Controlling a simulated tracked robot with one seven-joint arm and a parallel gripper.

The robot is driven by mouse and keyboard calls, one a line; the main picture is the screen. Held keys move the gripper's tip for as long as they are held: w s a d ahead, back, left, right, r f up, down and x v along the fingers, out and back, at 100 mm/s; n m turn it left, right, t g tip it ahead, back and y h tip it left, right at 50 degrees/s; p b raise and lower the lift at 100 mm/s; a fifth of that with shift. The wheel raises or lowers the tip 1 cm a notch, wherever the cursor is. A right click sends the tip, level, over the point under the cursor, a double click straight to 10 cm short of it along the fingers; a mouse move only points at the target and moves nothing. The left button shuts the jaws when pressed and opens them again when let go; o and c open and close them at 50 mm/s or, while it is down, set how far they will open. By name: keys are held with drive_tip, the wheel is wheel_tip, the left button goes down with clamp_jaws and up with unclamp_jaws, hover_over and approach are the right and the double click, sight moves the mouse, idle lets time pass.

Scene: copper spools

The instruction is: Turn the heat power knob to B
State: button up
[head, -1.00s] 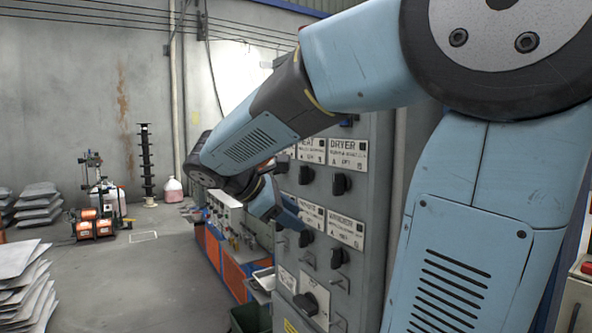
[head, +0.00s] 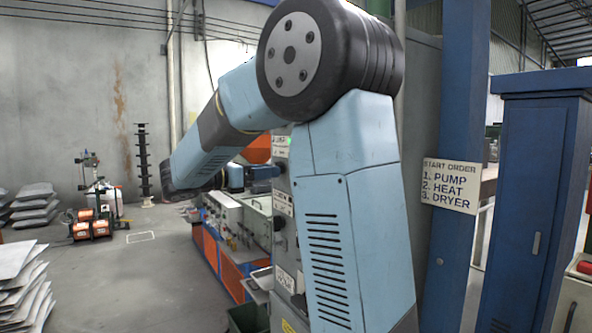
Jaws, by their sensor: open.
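The grey control panel (head: 282,240) stands behind my arm in the head view, and only its left strip shows. The heat knob and its label are hidden behind my arm. A label plate (head: 281,142) shows at the panel's upper left, too small to read. A dark knob (head: 278,222) shows lower down, beside another plate. My gripper (head: 268,172) is small and partly seen at the panel's upper left. It is open and points right toward the panel. I cannot tell whether it touches a knob.
A sign (head: 450,185) on a blue post reads start order pump, heat, dryer. A blue cabinet (head: 530,200) stands at right. An orange and grey bench (head: 225,245) runs left of the panel. The floor between is clear.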

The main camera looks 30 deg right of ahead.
drive_tip(key=d, duration=0.9)
drive_tip(key=shift+w+d, duration=0.15)
drive_tip(key=shift+d, duration=0.1)
clamp_jaws()
